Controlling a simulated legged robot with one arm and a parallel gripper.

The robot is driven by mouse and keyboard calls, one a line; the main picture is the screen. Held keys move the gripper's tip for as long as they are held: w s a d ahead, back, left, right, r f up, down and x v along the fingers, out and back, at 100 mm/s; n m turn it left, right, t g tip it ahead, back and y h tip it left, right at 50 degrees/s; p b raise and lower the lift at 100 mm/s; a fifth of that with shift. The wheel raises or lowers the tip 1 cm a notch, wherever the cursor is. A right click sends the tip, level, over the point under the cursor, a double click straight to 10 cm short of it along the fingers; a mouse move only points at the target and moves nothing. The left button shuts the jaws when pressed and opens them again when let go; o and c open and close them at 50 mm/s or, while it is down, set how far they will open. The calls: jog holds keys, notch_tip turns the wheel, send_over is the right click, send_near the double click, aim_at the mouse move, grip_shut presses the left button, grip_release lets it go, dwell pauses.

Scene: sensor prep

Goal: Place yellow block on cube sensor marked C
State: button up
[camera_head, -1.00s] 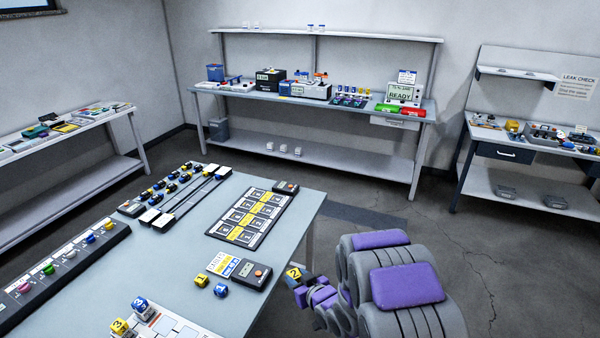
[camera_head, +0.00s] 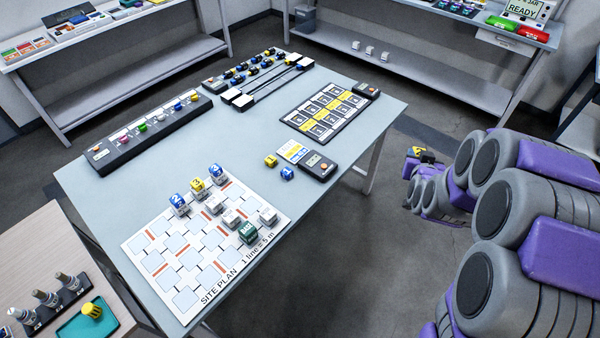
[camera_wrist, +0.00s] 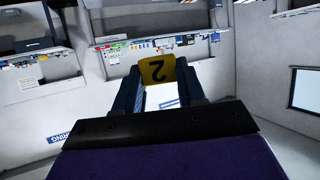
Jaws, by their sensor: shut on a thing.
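My gripper (camera_wrist: 160,92) is shut on a yellow block (camera_wrist: 157,69) with a dark "2" on it, upside down in the wrist view. In the head view the held yellow block (camera_head: 417,151) is at the right, off the table's edge and apart from the site plan. The site plan board (camera_head: 154,292) lies on the grey table. On it stand several cubes: a yellow one (camera_head: 198,187) with blue-and-white cubes beside it, pale cubes (camera_head: 232,218), and a green cube (camera_head: 247,233). Their letters are too small to read, so I cannot tell which is C.
A small yellow cube (camera_head: 271,160) and a blue cube (camera_head: 288,173) sit by a dark meter (camera_head: 314,165). A rack with coloured knobs (camera_head: 150,136) and a numbered panel (camera_head: 330,113) lie farther back. Bare tabletop (camera_head: 215,140) lies between them. A wooden table (camera_head: 40,250) stands at lower left.

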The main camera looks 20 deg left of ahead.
jog(key=s+a+f+n+g+y, duration=0.1)
jog(key=s+a+f+n+y, duration=0.2)
jog(key=a+f, duration=0.4)
jog(key=s+a+f+n+g+y, duration=0.1)
jog(key=a+f+n+y, duration=0.25)
jog(key=a+f, duration=0.4)
jog(key=s+a+f+n+g+y, duration=0.2)
jog(key=s+a+f+n+g, duration=0.1)
jog(key=s+a, duration=0.4)
jog(key=s+a+f+n+g+y, duration=0.3)
jog(key=s+a+f, duration=0.3)
jog(key=s+a, duration=0.2)
jog(key=shift+s+a+y, duration=0.15)
jog(key=shift+s+y, duration=0.2)
jog(key=shift+s, duration=0.15)
jog(key=shift+w+n, duration=0.1)
jog(key=shift+n, duration=0.15)
jog(key=b, duration=0.2)
send_over(294, 202)
jog(key=shift+s+f, duration=0.4)
jog(key=shift+f, duration=0.35)
jog(key=shift+w+f+b, duration=0.15)
jog(key=shift+f+b, duration=0.1)
jog(key=shift+f, duration=0.35)
jog(key=shift+w+f+b, duration=0.15)
jog(key=shift+f+b, duration=0.05)
jog(key=shift+f, duration=0.75)
